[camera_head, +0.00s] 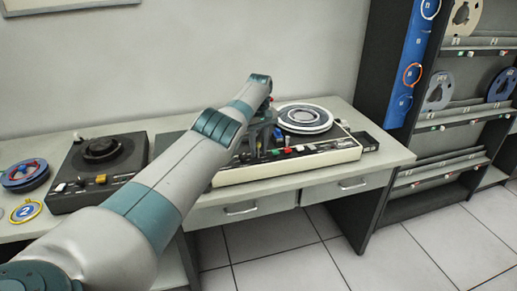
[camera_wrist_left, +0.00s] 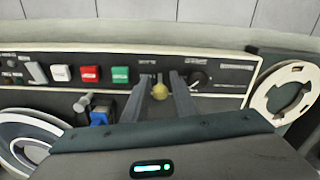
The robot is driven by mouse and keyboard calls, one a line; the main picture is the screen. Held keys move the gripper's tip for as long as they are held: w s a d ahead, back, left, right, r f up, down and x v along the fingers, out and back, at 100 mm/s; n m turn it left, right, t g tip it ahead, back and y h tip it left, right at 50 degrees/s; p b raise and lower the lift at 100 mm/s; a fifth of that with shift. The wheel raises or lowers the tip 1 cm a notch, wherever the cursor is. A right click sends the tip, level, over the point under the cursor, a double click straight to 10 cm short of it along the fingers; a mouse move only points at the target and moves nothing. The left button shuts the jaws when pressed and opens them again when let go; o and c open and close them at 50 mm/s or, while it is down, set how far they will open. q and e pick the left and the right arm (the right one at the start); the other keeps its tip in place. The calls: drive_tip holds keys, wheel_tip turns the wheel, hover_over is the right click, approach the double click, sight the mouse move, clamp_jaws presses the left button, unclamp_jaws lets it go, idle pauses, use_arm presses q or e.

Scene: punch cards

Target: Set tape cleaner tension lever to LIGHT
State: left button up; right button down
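The tape cleaner (camera_head: 330,156) is a cream-and-black machine on the desk, with a round reel on its top. In the left wrist view its front panel (camera_wrist_left: 225,72) shows a yellow round knob (camera_wrist_left: 159,91), which looks like the tip of the tension lever. The panel lettering is too small to read. My left gripper (camera_head: 262,138) is over the machine's front. In the wrist view its two fingers (camera_wrist_left: 160,82) stand apart on either side of the yellow knob, with a small gap showing on each side. My right gripper is not in view.
White (camera_wrist_left: 61,73), red (camera_wrist_left: 90,74) and green (camera_wrist_left: 120,75) buttons sit left of the knob, and a black dial (camera_wrist_left: 198,78) sits right. A blue part (camera_wrist_left: 100,116) is near the left finger. Another black machine (camera_head: 98,170) stands on the left desk; a shelf rack stands right.

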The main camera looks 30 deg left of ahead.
sight(259, 144)
use_arm(q)
drive_tip(key=shift+r, duration=0.15)
